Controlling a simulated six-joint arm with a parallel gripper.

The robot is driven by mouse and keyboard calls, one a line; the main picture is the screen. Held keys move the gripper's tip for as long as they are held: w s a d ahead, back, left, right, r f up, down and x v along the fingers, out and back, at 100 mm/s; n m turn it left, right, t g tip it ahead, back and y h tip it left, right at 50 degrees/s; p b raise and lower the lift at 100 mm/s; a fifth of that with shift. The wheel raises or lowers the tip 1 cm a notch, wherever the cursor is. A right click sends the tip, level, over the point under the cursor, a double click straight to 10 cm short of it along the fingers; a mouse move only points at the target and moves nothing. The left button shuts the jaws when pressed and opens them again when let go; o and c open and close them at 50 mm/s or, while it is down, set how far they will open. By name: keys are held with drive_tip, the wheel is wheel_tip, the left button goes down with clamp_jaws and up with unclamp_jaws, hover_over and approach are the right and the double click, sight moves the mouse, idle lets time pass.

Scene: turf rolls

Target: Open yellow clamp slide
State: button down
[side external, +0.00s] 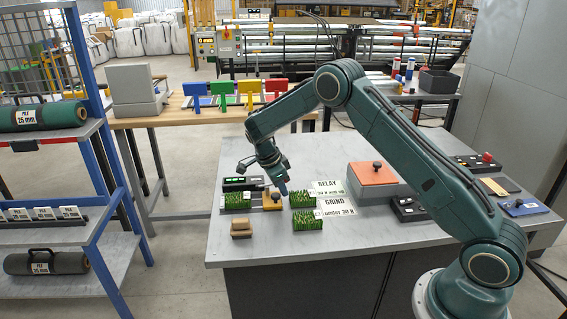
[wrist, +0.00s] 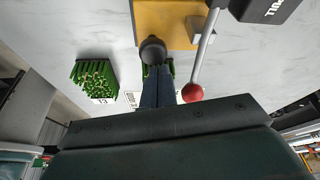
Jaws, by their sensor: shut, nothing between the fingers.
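A yellow block with a dark round knob (side external: 272,204) sits on the grey table, between small turf samples; I take it for the yellow clamp slide. In the wrist view the yellow plate (wrist: 172,18) is at the top, with the dark knob (wrist: 152,50) at its near edge. My gripper (side external: 284,191) points down close beside the knob. In the wrist view the shut fingers (wrist: 157,72) reach the knob's near side and hold nothing. I cannot tell if they touch it. The fingers partly hide a turf piece behind them.
A lever with a red ball (wrist: 192,92) stands right of my fingers, near a black box (wrist: 265,8). Turf samples (side external: 308,220) and white cards (side external: 336,205) lie close by. An orange block (side external: 373,174) is farther right.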

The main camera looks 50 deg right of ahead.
sight(269, 203)
idle(0.3)
drive_tip(key=shift+w+a+f, duration=0.1)
drive_tip(key=shift+w+a, duration=0.25)
drive_tip(key=shift+a, duration=0.15)
drive_tip(key=v, duration=1)
drive_tip(key=c, duration=1.1)
unclamp_jaws()
drive_tip(key=shift+w+d, duration=0.1)
drive_tip(key=shift+c, duration=0.2)
drive_tip(key=r+n+y, duration=0.1)
drive_tip(key=n, duration=0.1)
drive_tip(key=r+n+t+y, duration=0.1)
drive_tip(key=n, duration=0.1)
drive_tip(key=d+r+n+y, duration=0.1)
drive_tip(key=r+n, duration=0.1)
drive_tip(key=shift+s+t, duration=0.35)
drive_tip(key=shift+t, duration=0.05)
